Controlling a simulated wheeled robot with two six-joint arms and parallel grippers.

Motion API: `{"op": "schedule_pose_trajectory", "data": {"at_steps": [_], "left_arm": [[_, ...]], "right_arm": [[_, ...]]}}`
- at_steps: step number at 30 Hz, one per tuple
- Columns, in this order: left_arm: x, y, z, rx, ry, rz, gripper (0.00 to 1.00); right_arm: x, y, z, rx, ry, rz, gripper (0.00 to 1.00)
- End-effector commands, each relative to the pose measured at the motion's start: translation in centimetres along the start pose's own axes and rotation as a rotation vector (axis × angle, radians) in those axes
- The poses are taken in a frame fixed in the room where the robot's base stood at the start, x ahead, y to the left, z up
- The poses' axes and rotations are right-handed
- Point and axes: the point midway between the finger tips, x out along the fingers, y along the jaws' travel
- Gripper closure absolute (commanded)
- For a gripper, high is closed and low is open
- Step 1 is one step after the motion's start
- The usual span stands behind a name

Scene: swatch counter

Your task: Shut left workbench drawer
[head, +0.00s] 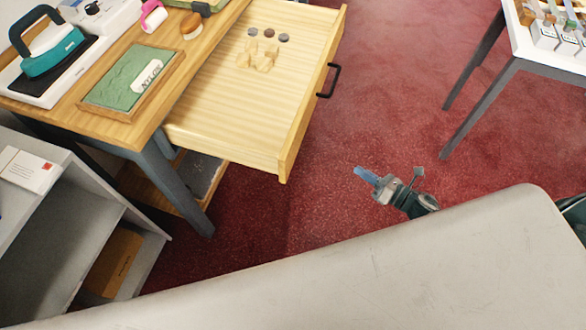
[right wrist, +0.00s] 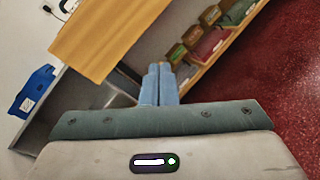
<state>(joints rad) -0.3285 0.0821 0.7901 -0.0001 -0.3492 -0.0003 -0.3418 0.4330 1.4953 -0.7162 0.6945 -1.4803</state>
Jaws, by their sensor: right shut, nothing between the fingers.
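The workbench drawer (head: 215,115) is pulled out to the right from under the wooden bench top (head: 120,118). Its front panel (head: 305,110) carries a black bar handle (head: 329,80). Small wooden blocks (head: 258,58) and several round discs (head: 268,33) lie inside it. My right gripper (head: 362,173) is over the red floor, to the right of and nearer than the drawer's front, apart from it. Its blue fingers are together and empty; they also show in the right wrist view (right wrist: 159,84). My left gripper is not in view.
A green nylon swatch board (head: 130,80) and a teal-handled device (head: 50,55) sit on the bench. A grey shelf unit (head: 75,205) stands at the left. Another table (head: 540,58) stands at the upper right. Red floor (head: 400,60) is clear between the tables.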

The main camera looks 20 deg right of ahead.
Motion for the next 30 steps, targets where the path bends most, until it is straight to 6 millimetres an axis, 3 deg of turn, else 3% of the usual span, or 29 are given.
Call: {"op": "schedule_pose_trajectory", "data": {"at_steps": [1,4,9,17,22,30], "left_arm": [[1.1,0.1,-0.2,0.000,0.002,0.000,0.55],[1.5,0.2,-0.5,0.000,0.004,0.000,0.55],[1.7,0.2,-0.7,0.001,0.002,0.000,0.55],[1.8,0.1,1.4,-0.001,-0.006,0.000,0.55],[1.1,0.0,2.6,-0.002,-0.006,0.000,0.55],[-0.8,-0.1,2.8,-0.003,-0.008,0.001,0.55]], "right_arm": [[0.5,2.0,0.6,-0.167,0.023,0.099,1.00],[0.7,5.8,1.4,-0.432,0.048,0.254,1.00],[0.6,8.8,1.9,-0.646,0.056,0.383,1.00],[2.6,10.0,1.9,-0.667,0.051,0.394,1.00],[5.5,11.2,1.4,-0.663,0.051,0.394,1.00],[10.3,12.9,0.6,-0.661,0.052,0.393,1.00]]}}
